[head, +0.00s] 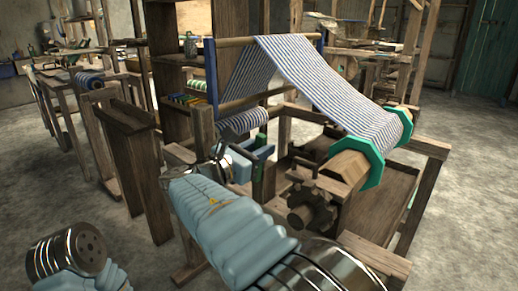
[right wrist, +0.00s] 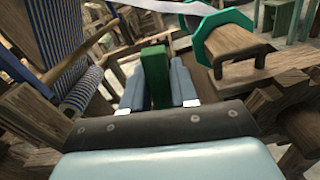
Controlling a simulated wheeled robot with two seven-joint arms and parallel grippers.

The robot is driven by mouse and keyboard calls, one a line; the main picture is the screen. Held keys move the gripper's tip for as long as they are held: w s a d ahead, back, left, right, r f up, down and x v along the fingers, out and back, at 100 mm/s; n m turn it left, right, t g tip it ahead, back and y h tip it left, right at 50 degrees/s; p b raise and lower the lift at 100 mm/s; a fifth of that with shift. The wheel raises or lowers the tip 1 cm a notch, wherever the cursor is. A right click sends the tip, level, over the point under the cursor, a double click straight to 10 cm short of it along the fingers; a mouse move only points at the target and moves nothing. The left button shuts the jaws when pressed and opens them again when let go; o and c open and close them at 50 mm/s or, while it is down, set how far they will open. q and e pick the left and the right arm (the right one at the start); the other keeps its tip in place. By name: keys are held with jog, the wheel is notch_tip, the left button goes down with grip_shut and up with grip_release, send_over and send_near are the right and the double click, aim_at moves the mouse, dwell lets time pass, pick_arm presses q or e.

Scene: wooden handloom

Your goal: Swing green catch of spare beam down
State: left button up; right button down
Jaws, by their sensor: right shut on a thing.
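The green catch (right wrist: 155,72) stands between the two pale blue fingers of my right gripper (right wrist: 158,92) in the right wrist view. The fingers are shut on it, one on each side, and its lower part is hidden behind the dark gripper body. In the head view my right gripper (head: 250,158) reaches in from below at the near left post of the loom, and the catch (head: 260,142) shows only as a small dark green piece beside the fingers. A roll of striped cloth (head: 243,122) lies just behind it. I cannot tell which beam is the spare one. My left gripper is out of view.
A wooden beam with green octagonal ends (head: 370,162) carries striped cloth (head: 320,85) to the right of my gripper. A wooden gear-like wheel (head: 312,208) sits below it. Wooden posts (head: 205,128) stand close on the left. Bare floor (head: 465,190) lies to the right.

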jog(key=shift+s+d+f+m+b, duration=0.4)
jog(key=shift+m+b, duration=0.4)
jog(key=shift+b, duration=0.25)
pick_arm(q)
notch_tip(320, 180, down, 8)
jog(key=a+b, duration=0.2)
jog(key=b, duration=0.4)
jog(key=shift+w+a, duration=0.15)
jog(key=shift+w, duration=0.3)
pick_arm(e)
jog(key=shift+s+d+f+m, duration=0.25)
jog(key=shift+s+d+m, duration=0.15)
jog(key=shift+m, duration=0.5)
jog(key=shift+s+d+f+m, duration=0.3)
jog(key=shift+s+d+m, duration=0.15)
jog(key=shift+m, duration=0.45)
jog(key=shift+s+d+f+m, duration=0.25)
jog(key=shift+s+d+m, duration=0.15)
jog(key=shift+m, duration=0.5)
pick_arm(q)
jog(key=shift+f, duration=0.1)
pick_arm(e)
jog(key=c, duration=1)
grip_release()
jog(key=shift+o, duration=0.2)
